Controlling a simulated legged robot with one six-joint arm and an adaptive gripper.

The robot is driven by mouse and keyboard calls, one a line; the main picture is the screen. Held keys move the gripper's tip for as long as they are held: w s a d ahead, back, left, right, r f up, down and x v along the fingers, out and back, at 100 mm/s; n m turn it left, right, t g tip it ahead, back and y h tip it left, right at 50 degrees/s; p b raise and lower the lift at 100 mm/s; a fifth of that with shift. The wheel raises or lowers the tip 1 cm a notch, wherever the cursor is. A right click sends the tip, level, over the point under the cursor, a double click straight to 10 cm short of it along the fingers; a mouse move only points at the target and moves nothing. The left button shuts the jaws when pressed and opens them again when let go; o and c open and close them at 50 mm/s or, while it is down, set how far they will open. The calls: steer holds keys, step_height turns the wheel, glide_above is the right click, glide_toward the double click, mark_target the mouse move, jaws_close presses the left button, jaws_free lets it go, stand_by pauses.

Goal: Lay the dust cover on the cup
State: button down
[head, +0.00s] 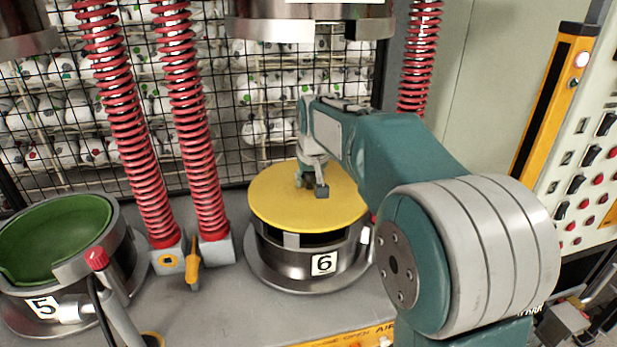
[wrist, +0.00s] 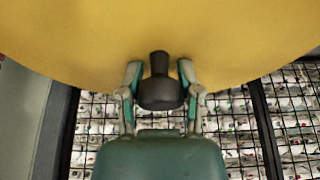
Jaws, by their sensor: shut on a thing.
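The dust cover (head: 275,205) is a flat yellow disc over the steel cup marked 6 (head: 280,255) in the head view. A dark gap shows between the disc and the cup's front, so I cannot tell whether the cover touches the rim all round. My gripper (head: 312,184) is over the disc, shut on the cover's dark knob (head: 322,191). In the wrist view, the fingers of my gripper (wrist: 160,75) stand either side of the black knob (wrist: 160,92), and the yellow cover (wrist: 160,30) fills the top of the view.
A green-lined cup marked 5 (head: 55,240) stands at the left, with a red-knobbed lever (head: 97,259) before it. Red springs (head: 185,110) rise between the cups. A press head (head: 310,20) hangs above cup 6. A switch panel (head: 580,150) is at the right.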

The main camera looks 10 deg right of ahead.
steer(key=shift+f, duration=0.3)
steer(key=shift+c, duration=1)
jaws_free()
steer(key=shift+f, duration=0.1)
steer(key=v, duration=1.2)
